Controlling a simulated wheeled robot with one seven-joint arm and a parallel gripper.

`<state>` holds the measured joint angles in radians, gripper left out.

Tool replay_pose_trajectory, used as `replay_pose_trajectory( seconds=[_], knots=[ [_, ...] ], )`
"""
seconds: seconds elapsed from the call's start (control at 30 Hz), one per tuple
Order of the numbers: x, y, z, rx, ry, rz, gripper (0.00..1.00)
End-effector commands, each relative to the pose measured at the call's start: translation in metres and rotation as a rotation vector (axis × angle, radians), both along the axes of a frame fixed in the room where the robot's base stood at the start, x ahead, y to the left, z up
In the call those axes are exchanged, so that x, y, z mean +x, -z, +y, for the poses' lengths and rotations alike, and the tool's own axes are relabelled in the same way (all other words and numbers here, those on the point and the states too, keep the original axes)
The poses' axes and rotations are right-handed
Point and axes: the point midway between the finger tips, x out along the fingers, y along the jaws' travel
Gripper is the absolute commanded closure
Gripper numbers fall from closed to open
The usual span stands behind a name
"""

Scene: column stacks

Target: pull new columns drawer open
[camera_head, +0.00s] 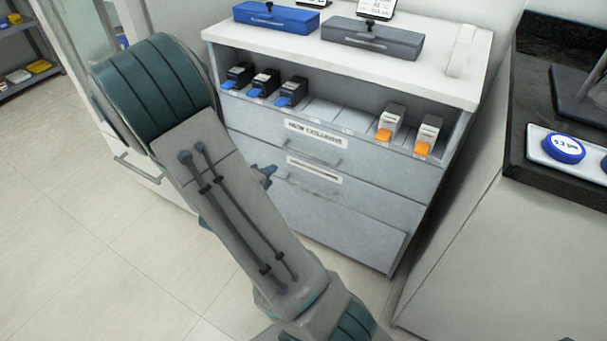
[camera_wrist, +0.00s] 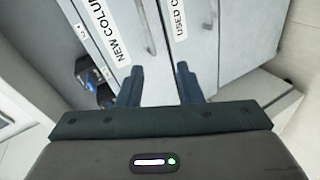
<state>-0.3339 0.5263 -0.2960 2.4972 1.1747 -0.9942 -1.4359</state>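The new columns drawer (camera_head: 355,158) is a grey front under the open shelf of the white cabinet, with a "NEW COLUMNS" label and a bar handle (camera_head: 310,155). It looks shut and flush. In the wrist view its label (camera_wrist: 106,30) and handle (camera_wrist: 147,30) stand ahead of my fingers, tilted on their side. My gripper (camera_wrist: 158,76) is open and empty, its two dark fingers apart, with the handle just beyond the gap between them. In the head view, my arm hides most of the gripper; a blue-grey finger tip (camera_head: 264,173) shows left of the drawers.
The used columns drawer (camera_head: 375,195) lies just below, with its own label (camera_wrist: 180,22). Black-and-blue columns (camera_head: 265,84) and orange-tipped ones (camera_head: 427,135) stand on the shelf above. Blue (camera_head: 276,17) and grey (camera_head: 372,38) boxes sit on top. A dark counter (camera_head: 540,180) stands right. Floor in front is clear.

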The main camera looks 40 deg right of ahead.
Motion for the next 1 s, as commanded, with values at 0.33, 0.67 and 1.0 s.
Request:
replay_pose_trajectory(
  seconds=[0.33,0.67,1.0],
  knots=[
    [-0.017,0.016,-0.029,-0.258,0.067,0.099,0.67],
    [0.007,0.031,-0.088,-0.253,0.069,0.097,0.67],
    [0.028,0.04,-0.137,-0.252,0.064,0.097,0.67]
  ],
)
